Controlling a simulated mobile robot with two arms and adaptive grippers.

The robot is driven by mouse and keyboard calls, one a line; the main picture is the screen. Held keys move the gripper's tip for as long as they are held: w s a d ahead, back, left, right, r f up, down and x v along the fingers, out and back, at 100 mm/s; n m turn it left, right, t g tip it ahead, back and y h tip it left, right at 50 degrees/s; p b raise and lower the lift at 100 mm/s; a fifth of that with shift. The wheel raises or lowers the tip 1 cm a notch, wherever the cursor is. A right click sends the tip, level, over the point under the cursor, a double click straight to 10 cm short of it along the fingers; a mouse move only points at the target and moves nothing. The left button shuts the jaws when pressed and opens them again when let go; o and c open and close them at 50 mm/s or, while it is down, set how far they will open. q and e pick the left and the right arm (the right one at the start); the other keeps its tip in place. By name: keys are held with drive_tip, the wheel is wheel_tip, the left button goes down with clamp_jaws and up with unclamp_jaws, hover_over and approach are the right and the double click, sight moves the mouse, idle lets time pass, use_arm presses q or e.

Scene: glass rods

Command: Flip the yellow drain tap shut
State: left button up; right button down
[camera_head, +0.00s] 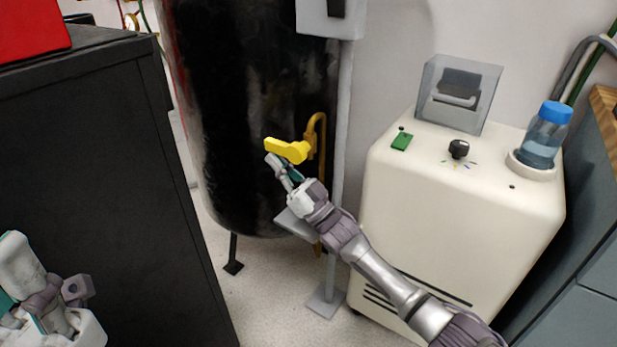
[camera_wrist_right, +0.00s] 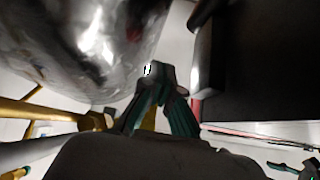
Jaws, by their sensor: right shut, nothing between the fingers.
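The yellow drain tap (camera_head: 288,150) sits on a brass pipe (camera_head: 322,140) in front of the black tank (camera_head: 250,90). Its lever points left, roughly level, in the head view. My right gripper (camera_head: 272,163) is shut and empty, with its fingertips just below and left of the lever; I cannot tell whether they touch it. In the right wrist view the shut fingers (camera_wrist_right: 155,75) show beside the shiny tank (camera_wrist_right: 85,35); a small yellow patch shows between them. Part of my left gripper (camera_head: 40,285) shows at the lower left; its fingertips are not clear.
A black cabinet (camera_head: 90,160) with a red box (camera_head: 30,28) on top stands left of the tank. A cream machine (camera_head: 460,210) with a blue-capped bottle (camera_head: 545,135) stands at right. A grey post (camera_head: 340,150) rises beside the pipe.

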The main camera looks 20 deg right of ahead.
idle(0.4)
drive_tip(key=s+d+f, duration=0.1)
drive_tip(key=s+d, duration=0.7)
drive_tip(key=s, duration=0.3)
drive_tip(key=shift+d+f, duration=0.35)
drive_tip(key=shift+f, duration=0.05)
drive_tip(key=shift+s, duration=0.15)
